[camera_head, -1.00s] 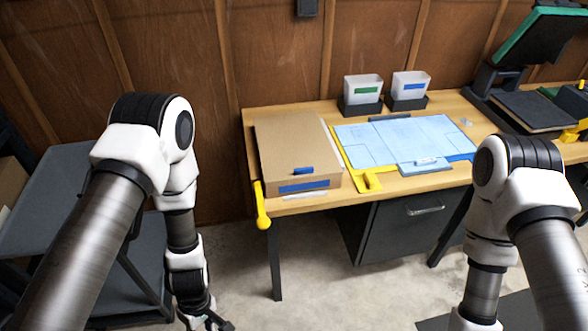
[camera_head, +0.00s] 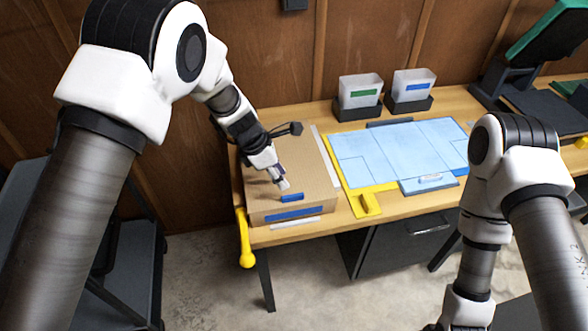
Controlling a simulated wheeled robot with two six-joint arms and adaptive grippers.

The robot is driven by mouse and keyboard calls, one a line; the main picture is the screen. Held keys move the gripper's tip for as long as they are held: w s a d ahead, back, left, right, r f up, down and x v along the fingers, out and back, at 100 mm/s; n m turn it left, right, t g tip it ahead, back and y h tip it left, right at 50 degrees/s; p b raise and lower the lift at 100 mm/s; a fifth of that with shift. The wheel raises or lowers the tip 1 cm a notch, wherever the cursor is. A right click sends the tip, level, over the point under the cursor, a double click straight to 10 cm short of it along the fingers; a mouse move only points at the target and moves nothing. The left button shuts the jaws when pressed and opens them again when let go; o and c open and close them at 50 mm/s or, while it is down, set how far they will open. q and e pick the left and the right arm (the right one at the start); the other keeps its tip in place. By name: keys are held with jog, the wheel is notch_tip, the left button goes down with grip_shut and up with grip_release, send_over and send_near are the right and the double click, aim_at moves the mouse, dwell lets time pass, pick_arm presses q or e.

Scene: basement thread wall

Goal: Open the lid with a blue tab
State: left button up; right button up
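A brown cardboard box (camera_head: 254,200) with a flat closed lid (camera_head: 316,178) sits at the left end of the wooden workbench. A small blue tab (camera_head: 292,197) lies at the lid's front edge. A blue label (camera_head: 293,214) is on the box's front face below it. My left gripper (camera_head: 283,184) is over the lid, pointing down, just behind the tab. Whether it touches the lid and whether its fingers are apart I cannot tell. My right arm reaches down past the bottom edge, and its gripper is out of view.
A blue drawing sheet (camera_head: 399,147) on a yellow mat (camera_head: 366,206) lies right of the box. Two bins, one green-labelled (camera_head: 359,94) and one blue-labelled (camera_head: 411,87), stand behind. A yellow handle (camera_head: 244,240) hangs at the bench's left front corner. A dark cabinet (camera_head: 400,248) is underneath.

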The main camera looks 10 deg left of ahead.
aim_at(292, 195)
pick_arm(q)
jog(key=shift+w+f, duration=0.15)
jog(key=shift+w, duration=0.3)
jog(key=s, duration=0.1)
jog(key=s+d+f+p, duration=0.1)
jog(key=s+f, duration=0.1)
jog(key=shift+s+d, duration=0.2)
jog(key=shift+d, duration=0.15)
jog(key=f, duration=0.1)
jog(key=w+f, duration=0.1)
jog(key=w+d+f, duration=0.1)
jog(key=f, duration=0.1)
jog(key=shift+p, duration=0.4)
jog(key=shift+w, duration=0.1)
jog(key=shift+s+r, duration=0.1)
jog(key=shift+s, duration=0.1)
jog(key=shift+s+r, duration=0.15)
jog(key=shift+s, duration=0.05)
jog(key=c, duration=0.3)
jog(key=shift+s+r, duration=0.1)
grip_shut()
jog(key=shift+w+f, duration=0.2)
jog(key=shift+r, duration=0.1)
pick_arm(e)
jog(key=shift+s+r, duration=0.4)
jog(key=shift+r, duration=0.25)
jog(key=shift+s+r, duration=0.35)
jog(key=shift+r, duration=0.25)
